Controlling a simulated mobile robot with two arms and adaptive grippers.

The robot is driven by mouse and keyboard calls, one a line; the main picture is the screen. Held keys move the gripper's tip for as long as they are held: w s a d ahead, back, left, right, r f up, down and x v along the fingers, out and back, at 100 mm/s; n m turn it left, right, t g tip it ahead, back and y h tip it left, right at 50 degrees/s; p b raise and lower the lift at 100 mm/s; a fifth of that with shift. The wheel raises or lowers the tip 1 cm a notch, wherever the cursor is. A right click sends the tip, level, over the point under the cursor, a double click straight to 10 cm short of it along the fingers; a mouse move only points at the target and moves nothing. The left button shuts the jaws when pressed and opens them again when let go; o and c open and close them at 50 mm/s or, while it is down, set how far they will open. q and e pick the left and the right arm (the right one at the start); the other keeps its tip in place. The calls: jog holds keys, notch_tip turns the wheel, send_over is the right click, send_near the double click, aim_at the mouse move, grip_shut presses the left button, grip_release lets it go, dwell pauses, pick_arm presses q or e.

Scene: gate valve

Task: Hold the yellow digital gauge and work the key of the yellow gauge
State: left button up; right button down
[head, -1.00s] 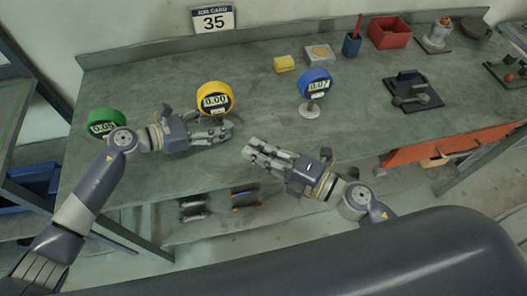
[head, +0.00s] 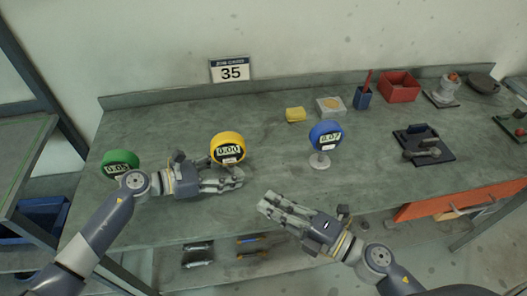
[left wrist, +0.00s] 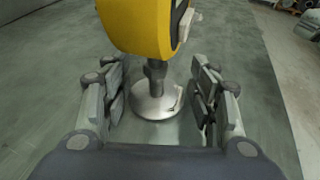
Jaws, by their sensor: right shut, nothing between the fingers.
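The yellow digital gauge (head: 227,148) stands upright on the bench and reads 0.00. Its key is a small pale tab (head: 229,160) below the display. In the left wrist view the yellow body (left wrist: 146,26) sits on a dark stem above a round metal foot (left wrist: 157,100). My left gripper (head: 232,178) is open, low in front of the gauge, with its fingers on either side of the stem and apart from it. My right gripper (head: 268,206) is shut and empty, over the bench's front edge, right of the yellow gauge.
A green gauge (head: 120,161) stands to the left, partly hidden by my left arm. A blue gauge (head: 325,135) stands to the right. The middle bench is clear.

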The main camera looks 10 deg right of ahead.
pick_arm(q)
jog(key=shift+o, duration=1.2)
jog(key=shift+s+a+f, duration=0.1)
jog(key=shift+s+f, duration=0.15)
jog(key=shift+f, duration=0.25)
jog(key=shift+w+r, duration=0.1)
jog(key=shift+w, duration=0.05)
jog(key=shift+w, duration=0.1)
pick_arm(e)
jog(key=shift+w, duration=0.1)
pick_arm(q)
jog(key=shift+a+r, duration=0.1)
jog(key=shift+r, duration=0.05)
